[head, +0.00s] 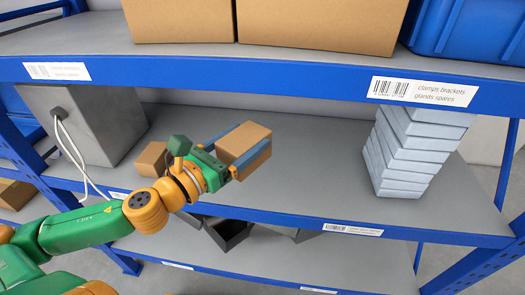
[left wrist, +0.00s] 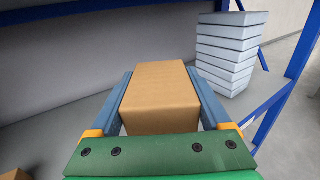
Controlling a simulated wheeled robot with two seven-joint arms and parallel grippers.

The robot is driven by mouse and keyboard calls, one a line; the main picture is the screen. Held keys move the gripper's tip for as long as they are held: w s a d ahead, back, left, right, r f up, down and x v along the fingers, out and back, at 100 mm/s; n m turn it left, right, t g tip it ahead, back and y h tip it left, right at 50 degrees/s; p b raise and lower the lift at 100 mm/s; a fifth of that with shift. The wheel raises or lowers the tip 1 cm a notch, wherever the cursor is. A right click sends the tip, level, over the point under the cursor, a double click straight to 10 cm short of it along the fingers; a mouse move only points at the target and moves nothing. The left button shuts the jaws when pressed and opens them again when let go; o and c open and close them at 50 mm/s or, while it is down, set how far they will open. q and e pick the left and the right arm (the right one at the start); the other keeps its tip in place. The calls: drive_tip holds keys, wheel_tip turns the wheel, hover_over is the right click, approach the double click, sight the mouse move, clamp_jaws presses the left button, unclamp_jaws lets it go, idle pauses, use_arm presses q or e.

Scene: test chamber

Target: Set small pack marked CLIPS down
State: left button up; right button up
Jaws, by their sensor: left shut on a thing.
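A small brown cardboard pack (head: 245,143) is held between the two blue fingers of my left gripper (head: 240,152), over the middle grey shelf (head: 310,170). It also shows in the left wrist view (left wrist: 160,95), with a finger along each side. No CLIPS marking can be read on the faces I see. I cannot tell whether the pack touches the shelf. My right gripper is not in view.
Another small brown box (head: 152,159) stands on the shelf left of my gripper, near a grey box (head: 85,120) with white cables. A leaning stack of pale blue boxes (head: 410,150) stands at right. Shelf between is clear. A blue beam (head: 270,80) runs above.

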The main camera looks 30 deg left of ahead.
use_arm(q)
drive_tip(key=w+a+f+n+y+b, duration=0.1)
drive_tip(key=w+a+f+n+y, duration=0.1)
drive_tip(key=a+f, duration=0.3)
drive_tip(key=w+a+f+n+y+b, duration=0.2)
drive_tip(key=a+f+y, duration=0.2)
drive_tip(key=a, duration=0.3)
drive_tip(key=w+a+f+n+y+b, duration=0.1)
drive_tip(key=w+a+f+n+y, duration=0.1)
drive_tip(key=a+f, duration=0.4)
drive_tip(key=shift+w+a+f+y+b, duration=0.4)
drive_tip(key=shift+w+a+y, duration=0.1)
drive_tip(key=shift+y, duration=0.1)
drive_tip(key=shift+f, duration=1.5)
drive_tip(key=shift+f+b, duration=0.25)
drive_tip(key=shift+b, duration=0.25)
drive_tip(key=o, duration=1.5)
drive_tip(key=shift+r, duration=0.25)
drive_tip(key=shift+s+d+p, duration=0.1)
drive_tip(key=shift+s+p, duration=0.15)
drive_tip(key=shift+p, duration=0.05)
drive_tip(key=b+v, duration=0.1)
drive_tip(key=v, duration=1)
drive_tip(key=shift+s+d+r, duration=0.15)
drive_tip(key=shift+s+r, duration=0.05)
drive_tip(key=shift+s, duration=0.1)
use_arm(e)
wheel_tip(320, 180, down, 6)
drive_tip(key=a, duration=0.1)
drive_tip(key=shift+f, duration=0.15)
